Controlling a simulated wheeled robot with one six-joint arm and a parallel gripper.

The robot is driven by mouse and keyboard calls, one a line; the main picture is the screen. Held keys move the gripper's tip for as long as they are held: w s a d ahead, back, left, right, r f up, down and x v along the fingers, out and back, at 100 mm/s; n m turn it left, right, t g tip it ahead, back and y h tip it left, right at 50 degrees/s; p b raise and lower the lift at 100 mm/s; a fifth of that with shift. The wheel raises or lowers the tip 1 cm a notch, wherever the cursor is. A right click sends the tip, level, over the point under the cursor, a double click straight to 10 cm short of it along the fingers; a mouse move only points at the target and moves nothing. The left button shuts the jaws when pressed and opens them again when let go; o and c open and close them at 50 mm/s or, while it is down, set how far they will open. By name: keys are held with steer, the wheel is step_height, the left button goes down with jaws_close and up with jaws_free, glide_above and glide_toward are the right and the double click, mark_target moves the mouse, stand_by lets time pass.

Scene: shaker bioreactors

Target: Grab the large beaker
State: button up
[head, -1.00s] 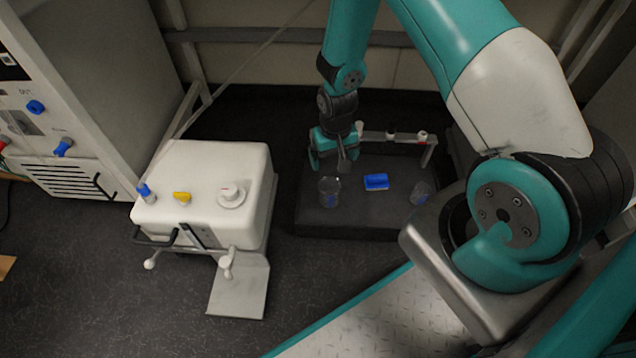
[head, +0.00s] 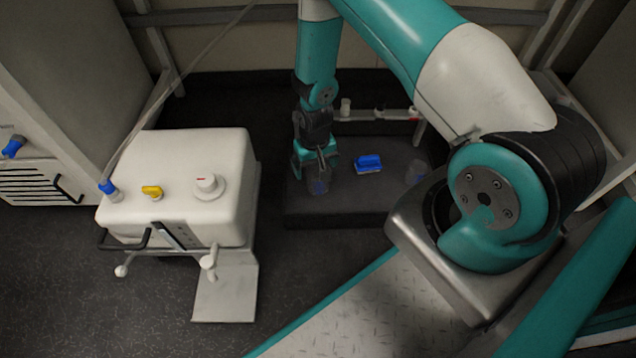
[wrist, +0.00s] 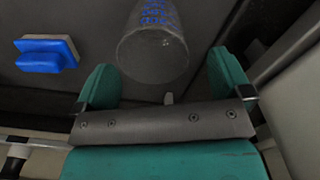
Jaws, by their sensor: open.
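A clear beaker with blue markings (wrist: 153,50) stands just ahead of my gripper (wrist: 165,85) in the wrist view, roughly in line with the gap between the two teal fingers. The fingers are open and nothing is between their tips that I can tell. In the head view the same beaker (head: 318,186) is at the left of the dark platform, and my gripper (head: 318,160) is right at it, partly covering it. A second clear beaker (head: 415,172) stands at the right of the platform. I cannot tell clearly which beaker is larger.
A blue block-like item with a pale side (head: 368,163) lies between the beakers; it also shows in the wrist view (wrist: 46,54). A low rack (head: 365,115) stands behind them. A white machine with knobs (head: 180,185) is to the left.

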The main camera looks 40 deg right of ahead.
mark_target(317, 175)
steer(key=f+b, duration=0.2)
steer(key=f, duration=0.1)
steer(key=f+b, duration=0.2)
steer(key=shift+d+f, duration=0.1)
steer(key=shift+d, duration=0.15)
steer(key=c, duration=1)
